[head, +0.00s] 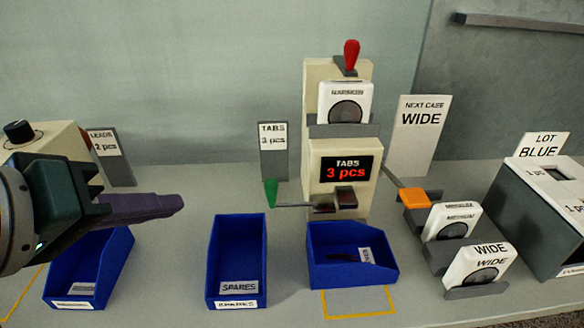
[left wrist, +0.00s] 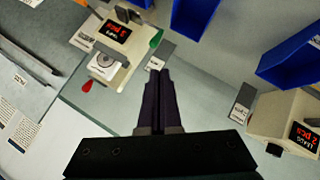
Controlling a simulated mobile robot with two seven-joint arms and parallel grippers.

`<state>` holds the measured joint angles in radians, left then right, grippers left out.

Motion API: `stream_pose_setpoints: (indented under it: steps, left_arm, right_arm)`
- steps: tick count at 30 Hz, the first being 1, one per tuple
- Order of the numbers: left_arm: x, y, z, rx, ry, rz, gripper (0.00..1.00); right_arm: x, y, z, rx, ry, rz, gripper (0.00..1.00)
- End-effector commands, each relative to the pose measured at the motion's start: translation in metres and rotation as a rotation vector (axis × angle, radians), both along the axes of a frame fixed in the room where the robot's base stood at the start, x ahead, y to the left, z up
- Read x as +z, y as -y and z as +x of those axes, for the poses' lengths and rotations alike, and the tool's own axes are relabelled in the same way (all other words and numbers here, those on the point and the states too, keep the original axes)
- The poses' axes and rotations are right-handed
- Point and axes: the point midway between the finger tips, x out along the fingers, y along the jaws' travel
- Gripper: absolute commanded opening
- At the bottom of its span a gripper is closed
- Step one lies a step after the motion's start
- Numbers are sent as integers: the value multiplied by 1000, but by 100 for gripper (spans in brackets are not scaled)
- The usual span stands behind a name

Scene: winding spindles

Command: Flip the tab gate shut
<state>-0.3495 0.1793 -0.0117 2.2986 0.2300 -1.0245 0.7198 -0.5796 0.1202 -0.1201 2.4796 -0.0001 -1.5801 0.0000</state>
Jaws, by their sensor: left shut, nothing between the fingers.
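The tabs dispenser (head: 323,160) is a cream tower with a red-lit "TABS 3 pcs" display (head: 346,170). A green-tipped handle (head: 270,193) stands at the left end of a thin grey bar, which reaches to the tower's outlet. The handle shows green in the left wrist view (left wrist: 157,38). I take it for the tab gate's handle; whether the gate is open I cannot tell. A red-knobbed lever (head: 351,54) is on top. My left gripper (head: 178,203) is shut and empty, left of the green handle and apart from it. My right gripper is not in view.
A blue bin (head: 318,270) below the outlet holds a dark piece and a label. The spares bin (head: 237,235) is left of it, another blue bin (head: 120,262) further left. A "TABS" sign (head: 273,140) stands behind the handle. The leads dispenser (left wrist: 275,115) is beside my left arm.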

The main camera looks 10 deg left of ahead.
Motion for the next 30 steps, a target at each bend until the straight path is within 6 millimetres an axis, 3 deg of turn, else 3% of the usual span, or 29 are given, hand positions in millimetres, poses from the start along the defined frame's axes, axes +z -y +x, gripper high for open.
stream_pose_setpoints:
  steps: [1, 6, 12, 18, 30]
  left_arm:
    - [-30, -2, 8, 27, 31, -42, 0]
    - [-62, -7, 34, 125, 133, -214, 0]
    - [-85, -15, 57, 206, 230, -397, 0]
    - [-91, -20, 67, 245, 281, -499, 0]
    - [-88, -21, 69, 251, 290, -519, 0]
  right_arm:
    - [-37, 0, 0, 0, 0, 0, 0]
    - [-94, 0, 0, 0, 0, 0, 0]
    - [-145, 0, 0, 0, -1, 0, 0]
    - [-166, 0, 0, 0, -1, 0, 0]
    - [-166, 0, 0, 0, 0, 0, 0]
